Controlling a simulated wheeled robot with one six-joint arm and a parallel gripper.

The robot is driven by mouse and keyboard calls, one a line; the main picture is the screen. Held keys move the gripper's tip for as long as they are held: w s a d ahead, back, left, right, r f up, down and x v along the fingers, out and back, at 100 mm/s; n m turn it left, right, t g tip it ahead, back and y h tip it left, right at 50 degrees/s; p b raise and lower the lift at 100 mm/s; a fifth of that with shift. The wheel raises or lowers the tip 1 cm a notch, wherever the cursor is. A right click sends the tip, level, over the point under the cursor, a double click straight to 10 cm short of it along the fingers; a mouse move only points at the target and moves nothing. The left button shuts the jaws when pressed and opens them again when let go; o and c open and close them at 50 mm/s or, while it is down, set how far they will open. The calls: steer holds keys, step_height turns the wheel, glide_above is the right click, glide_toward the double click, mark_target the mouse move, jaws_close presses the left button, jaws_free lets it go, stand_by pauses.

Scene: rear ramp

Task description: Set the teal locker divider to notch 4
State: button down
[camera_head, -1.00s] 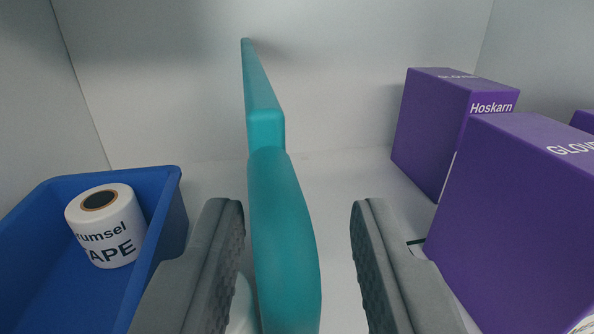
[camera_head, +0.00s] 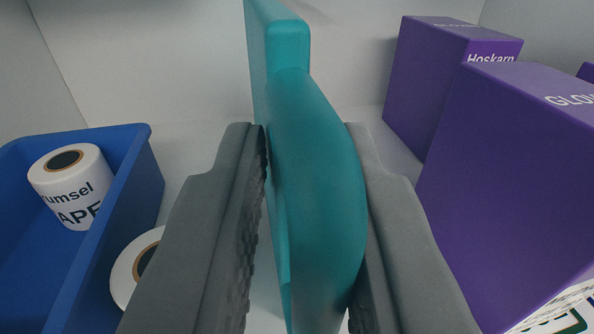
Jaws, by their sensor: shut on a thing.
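The teal locker divider (camera_head: 315,185) stands upright in the middle of the locker and runs back toward the rear wall. My gripper (camera_head: 305,145) is shut on the divider's front part, with one grey finger on each side. The right finger lies against the divider. A narrow dark gap shows along part of the left finger. The notches are not visible, so I cannot tell which one the divider is at.
A blue bin (camera_head: 135,185) holding a white tape roll (camera_head: 75,185) is at the left. Another white roll (camera_head: 125,275) lies between the bin and my left finger. Purple glove boxes (camera_head: 505,190) stand close on the right. The rear wall (camera_head: 170,60) is bare.

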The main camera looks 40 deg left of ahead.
steer(key=w+d, duration=0.2)
steer(key=w, duration=0.1)
steer(key=w+d, duration=0.1)
steer(key=w, duration=0.1)
steer(key=shift+d+r, duration=0.1)
steer(key=shift+d, duration=0.25)
steer(key=shift+s, duration=0.1)
steer(key=shift+s+a, duration=0.1)
steer(key=c, duration=1.6)
jaws_free()
steer(key=shift+w+d, duration=0.2)
steer(key=shift+o, duration=0.6)
steer(key=shift+w+d, duration=0.25)
steer(key=shift+w, duration=0.05)
steer(key=shift+s+a+f, duration=0.15)
steer(key=shift+s+f, duration=0.05)
steer(key=v, duration=1.7)
